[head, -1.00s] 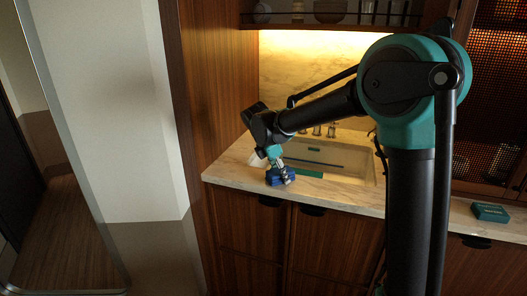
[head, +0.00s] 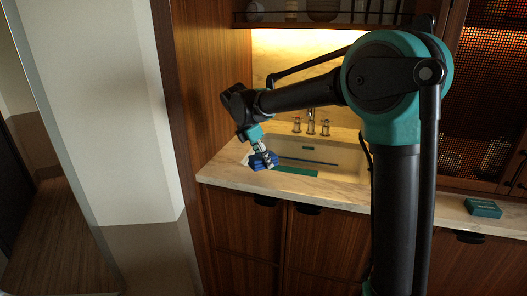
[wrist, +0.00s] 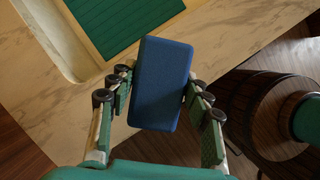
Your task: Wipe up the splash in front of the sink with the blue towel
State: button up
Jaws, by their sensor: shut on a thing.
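The blue towel (wrist: 160,83), a compact rectangular pad, is between the two fingers of my gripper (wrist: 158,105). My gripper is shut on it. In the head view the towel (head: 263,161) shows at the end of my arm, near the left front of the sink (head: 335,160). It appears raised off the counter, though the gap is hard to judge. The pale marble counter (head: 235,177) runs in front of the sink. I cannot make out the splash in either view; the towel and gripper hide part of the counter.
A green ribbed piece (wrist: 118,22) lies by the sink, showing as a green strip (head: 297,171) at its front in the head view. Taps (head: 311,122) stand behind the sink. A teal box (head: 483,208) sits on the counter at right. A wooden panel (head: 205,90) bounds the left.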

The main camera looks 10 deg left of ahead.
jog(key=shift+r, duration=1.55)
